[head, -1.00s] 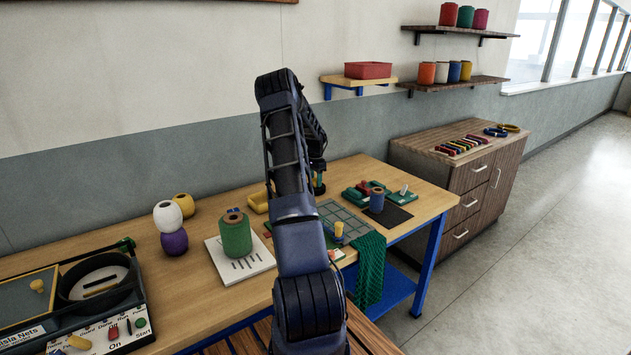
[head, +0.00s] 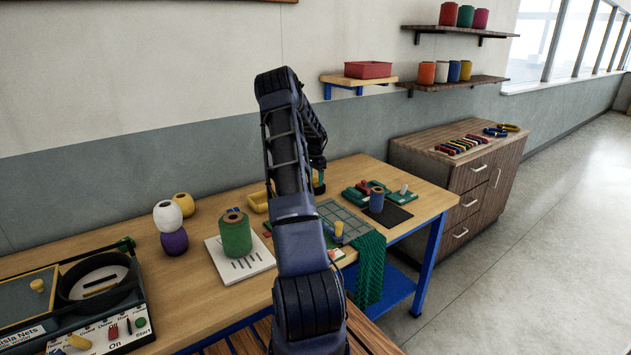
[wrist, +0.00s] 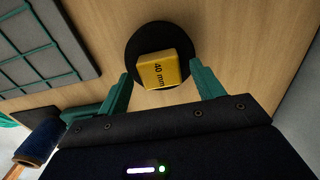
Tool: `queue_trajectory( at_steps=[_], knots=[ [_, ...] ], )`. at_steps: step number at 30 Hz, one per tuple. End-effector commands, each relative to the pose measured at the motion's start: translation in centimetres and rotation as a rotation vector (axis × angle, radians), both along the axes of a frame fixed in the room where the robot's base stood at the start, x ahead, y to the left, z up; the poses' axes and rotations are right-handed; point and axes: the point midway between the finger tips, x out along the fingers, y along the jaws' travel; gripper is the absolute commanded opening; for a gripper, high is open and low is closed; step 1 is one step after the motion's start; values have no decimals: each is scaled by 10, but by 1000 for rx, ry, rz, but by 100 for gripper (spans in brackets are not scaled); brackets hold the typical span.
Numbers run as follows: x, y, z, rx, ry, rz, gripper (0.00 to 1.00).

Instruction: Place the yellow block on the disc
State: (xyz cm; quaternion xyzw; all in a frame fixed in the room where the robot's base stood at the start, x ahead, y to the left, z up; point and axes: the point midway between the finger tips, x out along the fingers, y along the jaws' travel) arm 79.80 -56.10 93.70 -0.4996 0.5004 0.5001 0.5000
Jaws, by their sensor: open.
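My gripper (wrist: 161,76) is open, with one green finger on each side of the block and gaps between. In the head view my gripper (head: 319,178) is partly behind my arm, and a bit of the yellow block (head: 317,190) shows under it. The disc is hard to make out there.

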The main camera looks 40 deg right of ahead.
Motion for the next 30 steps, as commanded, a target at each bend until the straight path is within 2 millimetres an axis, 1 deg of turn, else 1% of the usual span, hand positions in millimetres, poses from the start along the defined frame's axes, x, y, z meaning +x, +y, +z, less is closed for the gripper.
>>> queue_trajectory(
  at_steps=[1,6,12,18,22,26,29,30],
  knots=[
    [1,0,9,-1,-3,0,67],
    [1,0,42,-1,-3,0,67],
    [1,0,79,-1,-3,1,67],
    [0,0,102,0,-1,1,67],
    [0,2,110,0,-2,3,67],
    [-3,16,126,5,-15,32,67],
    [-9,38,148,11,-37,80,67],
    [-12,50,158,13,-47,105,67]
  ],
)
